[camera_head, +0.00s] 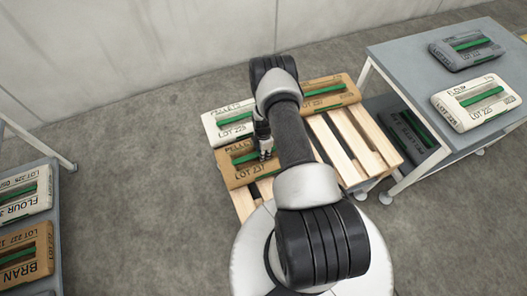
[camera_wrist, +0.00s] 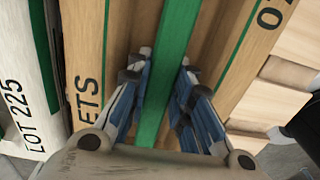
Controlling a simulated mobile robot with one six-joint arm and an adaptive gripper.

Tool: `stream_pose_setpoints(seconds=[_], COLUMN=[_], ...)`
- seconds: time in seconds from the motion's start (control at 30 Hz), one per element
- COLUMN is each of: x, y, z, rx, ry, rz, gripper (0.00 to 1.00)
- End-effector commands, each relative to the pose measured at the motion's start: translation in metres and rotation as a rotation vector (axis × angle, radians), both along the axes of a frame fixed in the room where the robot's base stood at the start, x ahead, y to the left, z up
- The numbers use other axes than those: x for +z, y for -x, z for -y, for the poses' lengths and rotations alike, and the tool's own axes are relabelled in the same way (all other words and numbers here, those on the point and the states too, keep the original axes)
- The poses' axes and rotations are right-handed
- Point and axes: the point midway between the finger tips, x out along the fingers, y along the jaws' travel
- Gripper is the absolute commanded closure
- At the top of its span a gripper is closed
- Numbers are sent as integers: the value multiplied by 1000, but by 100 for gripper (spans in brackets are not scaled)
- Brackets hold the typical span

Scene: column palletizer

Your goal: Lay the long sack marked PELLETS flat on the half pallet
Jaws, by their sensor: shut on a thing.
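A long brown sack marked PELLETS, LOT 237 (camera_head: 240,178) is at the left part of the wooden half pallet (camera_head: 372,140). It looks flat; I cannot tell whether it touches the slats. My gripper (camera_head: 265,150) is shut on its green strip, with my arm hiding its right part. In the wrist view, the blue fingers of my gripper (camera_wrist: 167,75) stand on both sides of the green strip, above the brown sack (camera_wrist: 88,50). A white sack marked PELLETS, LOT 225 (camera_head: 215,130) lies close beside it, towards the wall.
Another brown sack (camera_head: 345,92) lies at the pallet's far side. Bare slats show at the right. A grey table (camera_head: 410,60) at right bears a grey sack (camera_head: 450,60) and a white FLOUR sack (camera_head: 447,112). A left rack holds FLOUR (camera_head: 10,212) and BRAN (camera_head: 25,268) sacks.

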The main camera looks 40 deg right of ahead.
Motion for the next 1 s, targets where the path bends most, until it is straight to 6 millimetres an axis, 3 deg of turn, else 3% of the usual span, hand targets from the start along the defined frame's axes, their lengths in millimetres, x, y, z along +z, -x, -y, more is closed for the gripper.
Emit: stream_pose_setpoints(seconds=[0.17, 0.2, 0.47, 0.77, 1.0], x=[0, -1, -1, 3, 48], y=[-2, 1, 1, 1, 0], z=[1, 0, 0, 0, 0], rx=[0, 0, 0, 0, 0], ry=[2, 0, 0, -1, 0], rz=[4, -1, -1, -2, 0], gripper=[100, 78, 60, 60, 60])
